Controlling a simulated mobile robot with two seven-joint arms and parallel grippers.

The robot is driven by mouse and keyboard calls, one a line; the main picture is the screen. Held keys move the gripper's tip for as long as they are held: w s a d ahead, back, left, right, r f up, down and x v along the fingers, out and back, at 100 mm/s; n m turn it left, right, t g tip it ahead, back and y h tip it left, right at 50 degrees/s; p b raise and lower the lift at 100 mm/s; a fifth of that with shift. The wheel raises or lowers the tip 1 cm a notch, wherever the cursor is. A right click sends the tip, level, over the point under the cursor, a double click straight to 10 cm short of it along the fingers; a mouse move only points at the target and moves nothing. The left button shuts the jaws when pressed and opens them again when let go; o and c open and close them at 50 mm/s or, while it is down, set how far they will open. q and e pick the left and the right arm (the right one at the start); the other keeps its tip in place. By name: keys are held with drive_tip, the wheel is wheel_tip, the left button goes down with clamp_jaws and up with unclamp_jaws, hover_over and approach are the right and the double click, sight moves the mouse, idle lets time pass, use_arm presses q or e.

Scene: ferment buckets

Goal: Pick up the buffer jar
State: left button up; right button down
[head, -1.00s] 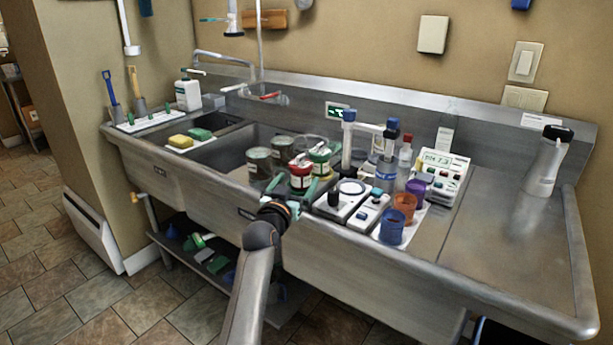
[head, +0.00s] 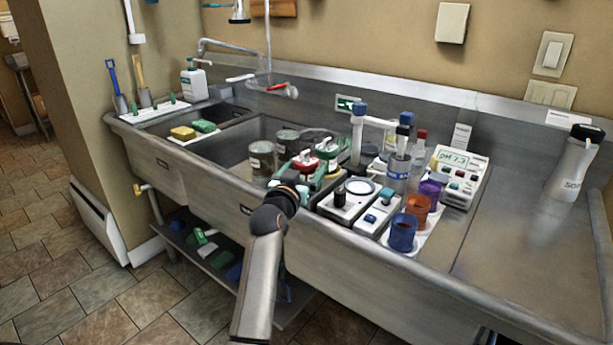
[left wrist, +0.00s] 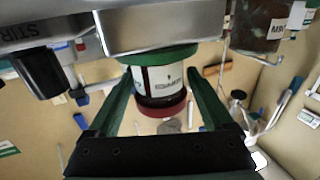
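A jar with a white label and a dark red lid (left wrist: 163,107) stands between the two green fingers of my left gripper (left wrist: 163,95) in the left wrist view, which looks upside down. A green ring (left wrist: 160,55) is at its base. Narrow gaps show beside the jar, so the fingers look open around it. The label is too small to read. In the head view the red lid (head: 303,162) shows just beyond my left gripper (head: 306,183), which hides much of the jar. My right gripper is not in view.
Two dark jars (head: 262,158) stand left of the red lid. A stirrer unit (head: 345,200), blue (head: 403,233), orange (head: 417,208) and purple cups, a bottle (head: 398,172) and a pH meter (head: 458,178) crowd the right. The far-right counter (head: 515,240) is mostly clear.

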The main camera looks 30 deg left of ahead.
use_arm(q)
clamp_jaws()
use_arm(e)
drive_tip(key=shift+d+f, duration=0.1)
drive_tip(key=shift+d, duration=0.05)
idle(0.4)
use_arm(q)
drive_tip(key=shift+r, duration=0.1)
